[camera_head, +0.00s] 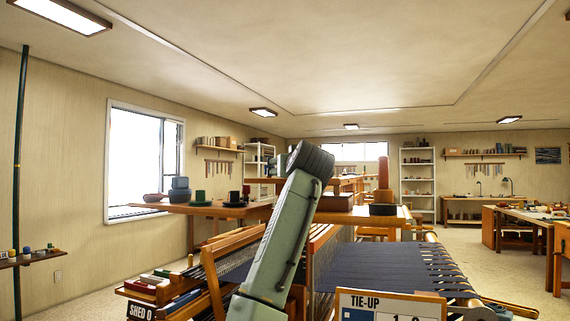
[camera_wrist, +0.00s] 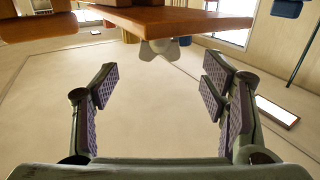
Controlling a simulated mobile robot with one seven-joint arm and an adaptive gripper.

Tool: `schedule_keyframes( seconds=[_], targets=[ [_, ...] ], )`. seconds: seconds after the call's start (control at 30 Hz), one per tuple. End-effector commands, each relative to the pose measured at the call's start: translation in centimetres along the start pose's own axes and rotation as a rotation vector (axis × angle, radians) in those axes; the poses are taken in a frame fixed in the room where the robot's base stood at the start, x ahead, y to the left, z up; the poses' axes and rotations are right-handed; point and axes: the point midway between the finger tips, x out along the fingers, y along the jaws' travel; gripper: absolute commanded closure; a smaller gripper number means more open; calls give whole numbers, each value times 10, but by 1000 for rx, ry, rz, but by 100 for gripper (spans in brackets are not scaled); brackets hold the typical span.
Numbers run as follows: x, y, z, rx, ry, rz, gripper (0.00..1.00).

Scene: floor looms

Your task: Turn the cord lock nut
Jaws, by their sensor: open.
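In the wrist view a pale grey wing-shaped piece (camera_wrist: 160,48), which looks like the cord lock nut, sits against the underside of a wooden board (camera_wrist: 190,22). My gripper (camera_wrist: 160,80) is open and empty, its padded fingers spread wide to the left and right. The piece lies beyond the fingertips, near the middle of the gap, and nothing touches it. In the head view I cannot make out the nut. My green arm stands in front of the loom and its fingers are hidden there.
The loom holds dark blue cloth (camera_head: 385,268) on the right. A TIE-UP sign (camera_head: 390,304) and a SHED 0 sign (camera_head: 141,311) stand at the front. Loom-top boards (camera_head: 215,209) carry pots and spools. Worktables (camera_head: 530,222) stand at right beyond open floor.

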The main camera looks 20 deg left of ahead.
Motion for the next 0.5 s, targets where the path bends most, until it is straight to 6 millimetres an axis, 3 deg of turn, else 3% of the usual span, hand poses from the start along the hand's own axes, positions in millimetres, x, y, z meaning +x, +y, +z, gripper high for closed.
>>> schedule_keyframes(
  seconds=[0.23,0.5],
  targets=[
    [49,0,-7,1,-1,-1,33],
    [72,0,-3,0,2,1,33]
  ],
)
